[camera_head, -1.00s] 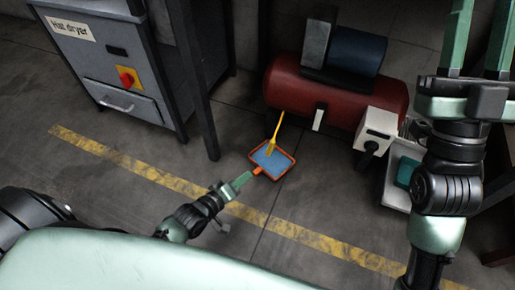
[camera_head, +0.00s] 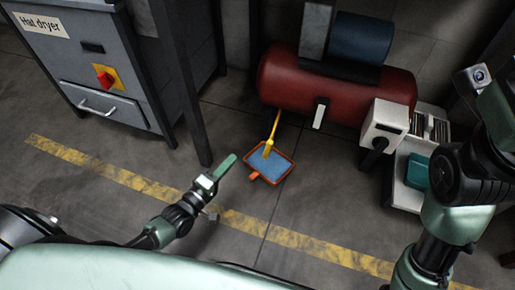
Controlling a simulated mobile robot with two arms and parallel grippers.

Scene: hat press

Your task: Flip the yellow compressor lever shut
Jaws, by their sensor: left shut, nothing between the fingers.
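The red compressor (camera_head: 290,85) stands at the back centre, with a dark blue motor on top. A slim yellow piece (camera_head: 272,135) runs from below its tank down to an orange-rimmed blue pan (camera_head: 272,166) on the floor. I cannot tell whether this yellow piece is the lever or a brush handle; no other yellow lever shows. My left gripper (camera_head: 225,166) is shut and empty, left of the pan and apart from it. My right arm (camera_head: 462,172) rises at the right; its fingers are out of view.
A white box (camera_head: 385,122) with a black handle stands at the compressor's right front. A pale tray (camera_head: 401,187) with a teal object is right of it. The grey hat dryer (camera_head: 135,65) and a dark post (camera_head: 187,95) stand at the left.

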